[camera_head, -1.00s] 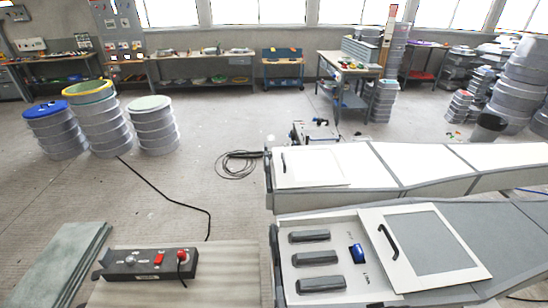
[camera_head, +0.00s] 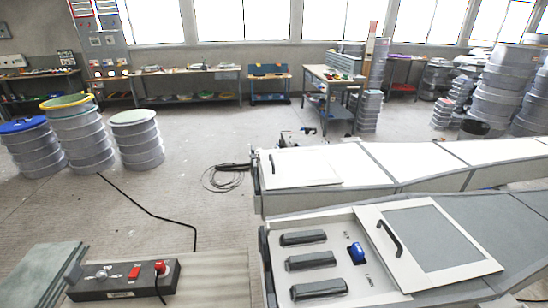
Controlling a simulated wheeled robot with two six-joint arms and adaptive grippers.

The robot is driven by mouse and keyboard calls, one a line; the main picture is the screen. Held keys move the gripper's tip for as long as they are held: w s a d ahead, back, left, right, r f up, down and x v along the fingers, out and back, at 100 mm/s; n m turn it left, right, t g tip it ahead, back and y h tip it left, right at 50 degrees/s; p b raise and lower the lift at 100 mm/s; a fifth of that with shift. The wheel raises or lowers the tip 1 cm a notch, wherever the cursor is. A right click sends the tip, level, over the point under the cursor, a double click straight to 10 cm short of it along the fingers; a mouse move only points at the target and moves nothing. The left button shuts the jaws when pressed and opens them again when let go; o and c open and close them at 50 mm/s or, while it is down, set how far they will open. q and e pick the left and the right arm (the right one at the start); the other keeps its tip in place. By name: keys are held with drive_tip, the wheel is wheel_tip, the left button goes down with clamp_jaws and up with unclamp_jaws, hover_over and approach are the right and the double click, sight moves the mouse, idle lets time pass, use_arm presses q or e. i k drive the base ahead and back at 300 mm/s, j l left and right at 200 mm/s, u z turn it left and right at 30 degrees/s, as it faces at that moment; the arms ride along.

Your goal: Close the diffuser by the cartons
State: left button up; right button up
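Two long pale mould-like units lie at the right. The near one has a recessed panel (camera_head: 335,284) with several dark grey bars (camera_head: 310,262) and a blue knob or handle (camera_head: 356,253). A white-framed lid with a grey centre (camera_head: 428,240) and a black handle (camera_head: 389,238) lies to the right of the recess, leaving it uncovered. The far unit has a white lid (camera_head: 300,169) lying over its left end. I cannot tell which part is the diffuser, and no cartons are clearly recognisable. Neither of my grippers shows.
A control box (camera_head: 123,280) with red buttons sits on a pale bench (camera_head: 215,275) at front left. Stacked drums (camera_head: 82,140) stand at left. Stacked metal cylinders (camera_head: 495,85) stand at far right.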

sight(422, 248)
drive_tip(key=z, duration=1.35)
drive_tip(key=i+l+u, duration=0.15)
drive_tip(key=l, duration=0.7)
drive_tip(key=l+u, duration=0.2)
drive_tip(key=l, duration=0.65)
